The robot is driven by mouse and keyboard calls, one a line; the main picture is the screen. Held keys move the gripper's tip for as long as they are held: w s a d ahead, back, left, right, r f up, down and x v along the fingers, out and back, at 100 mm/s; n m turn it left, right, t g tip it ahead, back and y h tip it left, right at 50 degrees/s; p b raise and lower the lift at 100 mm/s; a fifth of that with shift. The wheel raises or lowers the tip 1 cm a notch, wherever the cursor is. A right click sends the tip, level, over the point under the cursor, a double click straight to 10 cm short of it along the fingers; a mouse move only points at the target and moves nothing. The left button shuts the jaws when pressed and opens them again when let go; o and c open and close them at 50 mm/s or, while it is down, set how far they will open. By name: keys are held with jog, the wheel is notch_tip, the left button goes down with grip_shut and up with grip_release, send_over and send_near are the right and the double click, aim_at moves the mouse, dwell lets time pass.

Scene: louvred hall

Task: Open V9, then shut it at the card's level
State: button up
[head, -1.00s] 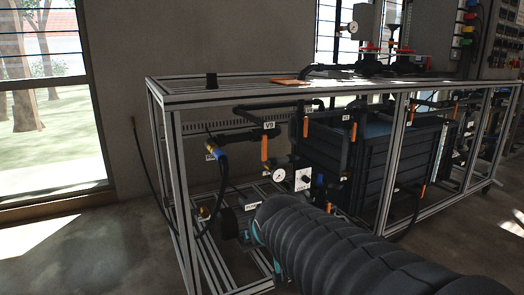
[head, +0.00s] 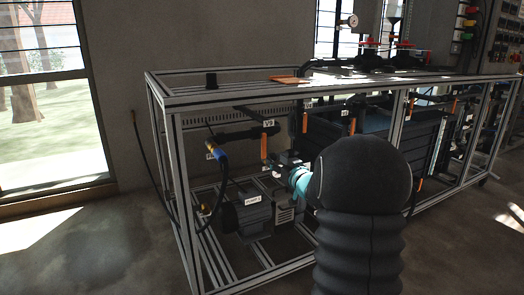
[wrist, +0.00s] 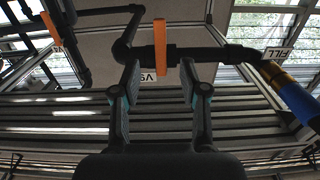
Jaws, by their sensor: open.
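The V9 label (head: 268,123) is on a dark pipe in the left bay of the frame rack. Its orange lever (head: 264,147) hangs down, crosswise to the pipe. In the wrist view, which looks upside down, the V9 lever (wrist: 160,45) stands between my fingertips, beside the inverted V9 label (wrist: 147,77). My gripper (wrist: 158,70) is open, with a finger on either side of the lever and no clear contact. In the head view my gripper (head: 280,161) is just below and right of the lever. I see no card; my arm covers part of the bay.
A blue-and-orange hose fitting (wrist: 295,97) is close by, under the FILL label (wrist: 277,53). A pump (head: 254,213) sits low in the bay. A rack post (head: 182,190) stands left. Another orange lever (wrist: 49,27) is at the wrist view's upper left.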

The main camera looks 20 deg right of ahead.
aim_at(264, 151)
jog(key=shift+w+a+p, duration=0.2)
jog(key=shift+w+p, duration=0.7)
jog(key=shift+w, duration=4)
grip_shut()
